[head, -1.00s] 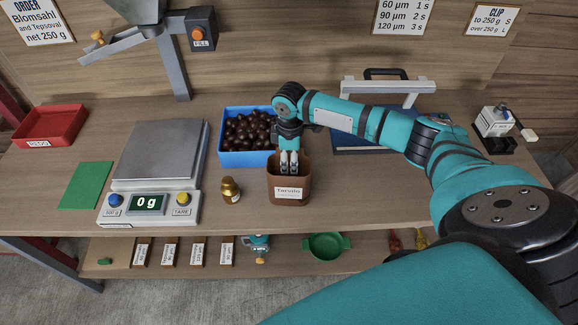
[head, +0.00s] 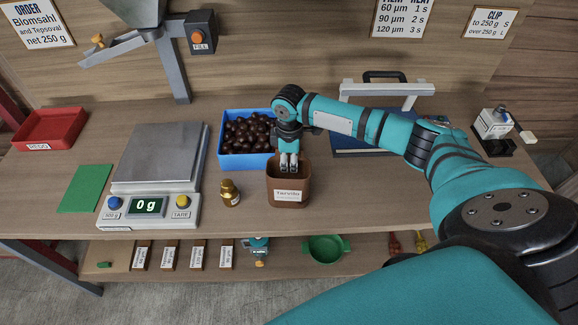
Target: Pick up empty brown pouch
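The brown pouch (head: 275,185) stands upright on the bench right of the brass-coloured bottle. Its top is open and a white label is on its front. Its lower inside is hidden, so I cannot see whether it is empty. My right gripper (head: 289,170) points down at the pouch's mouth. Its two pale fingers are close together, with the tips below the front rim's height in the picture. I cannot tell whether they grip a wall. My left gripper is not in view.
A blue bin (head: 246,160) of chestnuts stands behind the pouch. A blue device (head: 352,146) with a white lever is behind my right arm. The bench right of the pouch is clear.

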